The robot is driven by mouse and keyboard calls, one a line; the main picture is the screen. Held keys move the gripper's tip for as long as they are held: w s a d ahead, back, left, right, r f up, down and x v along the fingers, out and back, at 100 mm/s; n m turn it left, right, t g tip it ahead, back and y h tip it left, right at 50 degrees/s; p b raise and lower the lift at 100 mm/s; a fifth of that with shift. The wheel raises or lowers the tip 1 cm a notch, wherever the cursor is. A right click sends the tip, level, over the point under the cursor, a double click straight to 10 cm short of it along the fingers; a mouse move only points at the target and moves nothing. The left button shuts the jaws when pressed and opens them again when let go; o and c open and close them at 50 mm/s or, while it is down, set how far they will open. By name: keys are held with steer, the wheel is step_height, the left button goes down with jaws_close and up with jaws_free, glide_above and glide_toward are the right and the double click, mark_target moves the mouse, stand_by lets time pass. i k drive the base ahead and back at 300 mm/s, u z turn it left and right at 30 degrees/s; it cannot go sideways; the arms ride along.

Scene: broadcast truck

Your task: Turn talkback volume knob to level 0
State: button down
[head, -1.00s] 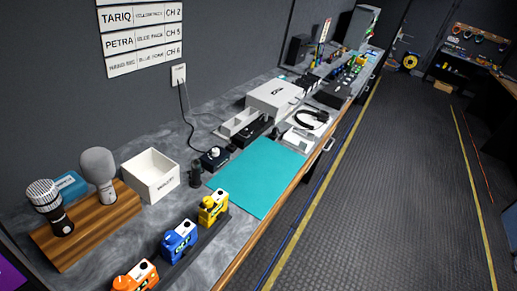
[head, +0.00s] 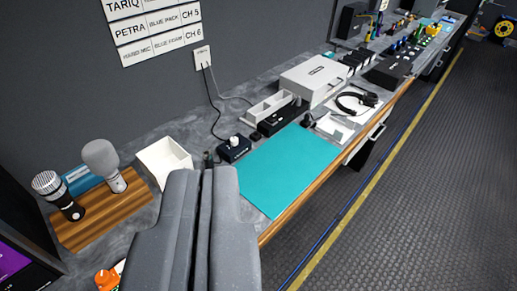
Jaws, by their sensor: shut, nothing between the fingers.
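A small black box (head: 233,152) with a round white knob (head: 234,141) on top stands on the grey counter beside the teal mat, in the middle of the head view. It looks like the talkback volume control. Its level marks are too small to read. My gripper (head: 205,175) rises from the bottom of the view, its two grey fingers pressed together with nothing between them. In the picture its tips are below and left of the knob, apart from it. The fingers hide part of the counter.
The teal mat (head: 290,165) lies right of the box. A white bin (head: 165,160) and a wooden board (head: 100,215) with two microphones stand left. A black cable runs from the wall outlet (head: 202,58). A headset (head: 357,103) lies farther back. The floor at right is clear.

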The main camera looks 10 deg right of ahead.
mark_target(234, 140)
steer(key=z, duration=0.45)
steer(key=i, duration=1.05)
steer(key=u, duration=0.05)
